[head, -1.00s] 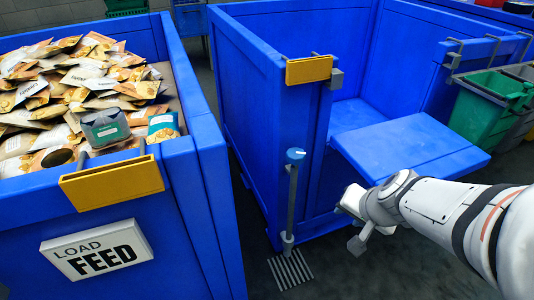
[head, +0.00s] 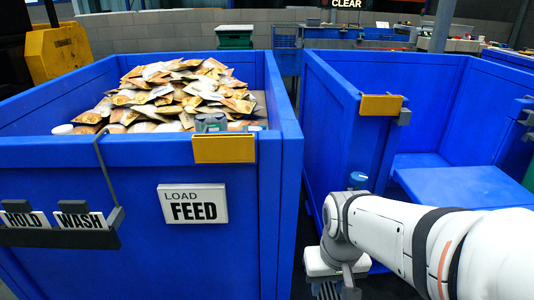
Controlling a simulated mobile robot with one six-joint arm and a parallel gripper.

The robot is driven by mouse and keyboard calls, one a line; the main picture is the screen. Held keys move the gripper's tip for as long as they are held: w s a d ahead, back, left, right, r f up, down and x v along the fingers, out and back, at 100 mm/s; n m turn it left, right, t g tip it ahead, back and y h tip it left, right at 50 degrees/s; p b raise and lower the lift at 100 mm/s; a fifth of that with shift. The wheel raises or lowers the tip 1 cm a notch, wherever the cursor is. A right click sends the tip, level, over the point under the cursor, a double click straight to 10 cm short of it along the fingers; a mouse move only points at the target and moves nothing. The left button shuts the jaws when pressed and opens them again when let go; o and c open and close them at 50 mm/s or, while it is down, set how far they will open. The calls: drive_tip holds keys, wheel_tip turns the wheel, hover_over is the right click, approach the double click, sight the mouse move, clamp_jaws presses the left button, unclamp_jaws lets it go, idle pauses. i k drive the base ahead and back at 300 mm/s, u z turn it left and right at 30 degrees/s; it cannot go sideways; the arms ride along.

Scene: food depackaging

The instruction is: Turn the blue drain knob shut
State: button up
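The blue drain knob (head: 357,177) shows just above my arm, by the front corner of the empty blue bin (head: 331,130). Its post is mostly hidden behind my arm. The way the knob is turned is too small to read. My gripper (head: 343,286) hangs low at the bottom edge of the picture, below the knob and apart from it. Its fingers are small and partly cut off, so their opening cannot be told.
A blue bin full of food packets (head: 180,90) stands at left, with a LOAD FEED sign (head: 193,204) and a yellow block (head: 224,149). A rack (head: 60,236) with HOLD and WASH cards hangs on its front. A narrow dark gap separates the bins.

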sight(358, 179)
drive_tip(key=u, duration=1.25)
drive_tip(key=k, duration=1.55)
drive_tip(key=z, duration=1)
drive_tip(key=i, duration=1.65)
drive_tip(key=u, duration=0.25)
